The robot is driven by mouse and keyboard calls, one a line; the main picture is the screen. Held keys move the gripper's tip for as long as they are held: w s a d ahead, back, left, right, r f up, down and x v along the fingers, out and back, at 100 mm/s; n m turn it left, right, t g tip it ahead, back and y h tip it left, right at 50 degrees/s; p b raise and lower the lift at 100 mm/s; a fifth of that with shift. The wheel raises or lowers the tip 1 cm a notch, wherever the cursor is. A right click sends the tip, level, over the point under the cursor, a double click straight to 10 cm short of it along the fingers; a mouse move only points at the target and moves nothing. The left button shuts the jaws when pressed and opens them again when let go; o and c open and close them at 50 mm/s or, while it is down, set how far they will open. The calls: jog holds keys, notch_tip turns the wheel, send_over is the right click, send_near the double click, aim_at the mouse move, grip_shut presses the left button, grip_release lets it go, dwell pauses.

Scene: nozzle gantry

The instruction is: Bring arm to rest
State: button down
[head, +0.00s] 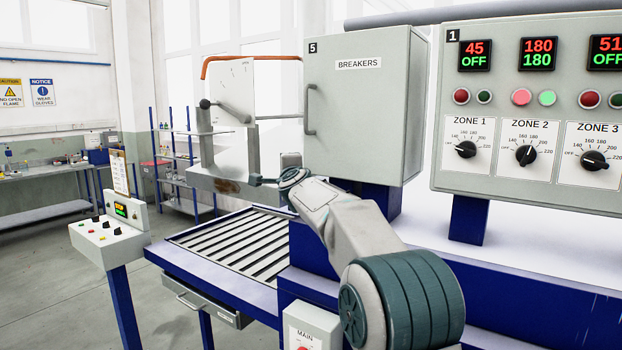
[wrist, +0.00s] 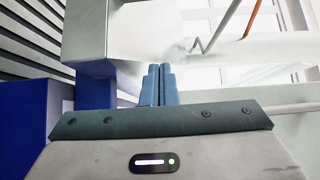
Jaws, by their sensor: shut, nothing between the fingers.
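My gripper (wrist: 159,84) shows in the wrist view with its two blue fingers pressed together and nothing between them. In the head view my arm reaches forward from the lower right, past the front of the breakers cabinet. Its far end is beside the grey metal block of the nozzle gantry (head: 222,188), above the roller table (head: 240,245). The fingers are small and hard to make out in the head view. I cannot tell whether they touch anything there.
The closed breakers cabinet (head: 362,105) stands right of the gantry. A zone control panel (head: 540,110) with displays and knobs is at the right. A small control console (head: 108,238) stands at the left on a blue post. Open floor lies behind it.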

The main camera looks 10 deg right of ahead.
jog(key=s+a, duration=0.5)
jog(key=s, duration=0.1)
jog(key=s+d+f+n+g, duration=0.4)
jog(key=s+f, duration=0.5)
jog(key=s, duration=0.6)
jog(key=s+d+f+n+g, duration=0.5)
jog(key=s+f, duration=0.5)
jog(key=s, duration=0.5)
jog(key=s+d+f+n+g+h, duration=0.1)
jog(key=s+d+f+n+g, duration=0.4)
jog(key=s, duration=1)
notch_tip(320, 180, down, 5)
jog(key=d+n, duration=0.1)
jog(key=n, duration=0.2)
jog(key=shift+f, duration=0.1)
